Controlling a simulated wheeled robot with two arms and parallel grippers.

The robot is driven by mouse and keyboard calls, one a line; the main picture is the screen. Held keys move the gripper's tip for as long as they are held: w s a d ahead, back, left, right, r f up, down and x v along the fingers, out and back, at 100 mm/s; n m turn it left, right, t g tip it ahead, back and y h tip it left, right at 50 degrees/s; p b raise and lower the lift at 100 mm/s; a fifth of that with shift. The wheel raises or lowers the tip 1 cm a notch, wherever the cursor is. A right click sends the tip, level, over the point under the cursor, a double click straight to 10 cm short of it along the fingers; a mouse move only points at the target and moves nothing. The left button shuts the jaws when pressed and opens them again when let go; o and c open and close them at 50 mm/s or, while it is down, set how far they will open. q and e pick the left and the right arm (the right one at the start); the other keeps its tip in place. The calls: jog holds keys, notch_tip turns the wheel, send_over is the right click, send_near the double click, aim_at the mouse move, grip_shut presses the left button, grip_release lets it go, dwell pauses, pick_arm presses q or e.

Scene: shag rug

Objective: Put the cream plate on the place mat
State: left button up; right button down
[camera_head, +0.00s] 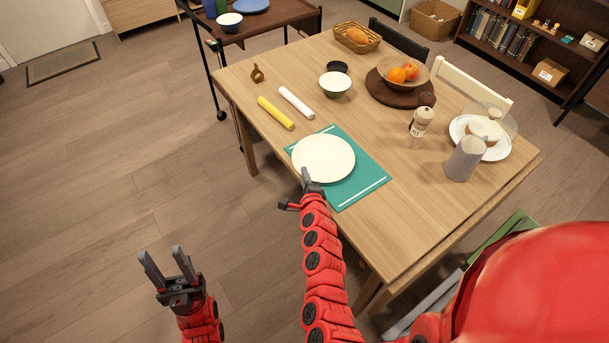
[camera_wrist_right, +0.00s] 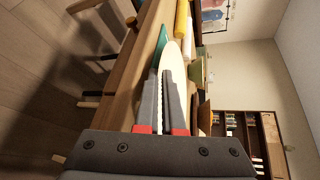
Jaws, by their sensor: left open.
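The round cream plate (camera_head: 323,158) is over the back left part of the teal place mat (camera_head: 375,182), its rim reaching past the mat's left edge. Whether it touches the mat or is slightly above it is hard to tell. My right gripper (camera_head: 308,181) is at the plate's near rim by the table edge. In the right wrist view, its fingers (camera_wrist_right: 166,92) are on either side of the plate's rim (camera_wrist_right: 177,55), and the mat (camera_wrist_right: 161,45) shows beside it. My left gripper (camera_head: 168,262) is open and empty over the floor, left of the table.
A yellow roll (camera_head: 276,113) and a white roll (camera_head: 296,102) lie behind the plate. A bowl (camera_head: 335,84), a pepper mill (camera_head: 420,122), a grey pitcher (camera_head: 465,159) and a fruit bowl (camera_head: 403,75) stand farther back and right. The table's near right part is clear.

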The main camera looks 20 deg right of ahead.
jog(key=c, duration=1.3)
grip_release()
jog(key=shift+f, duration=0.1)
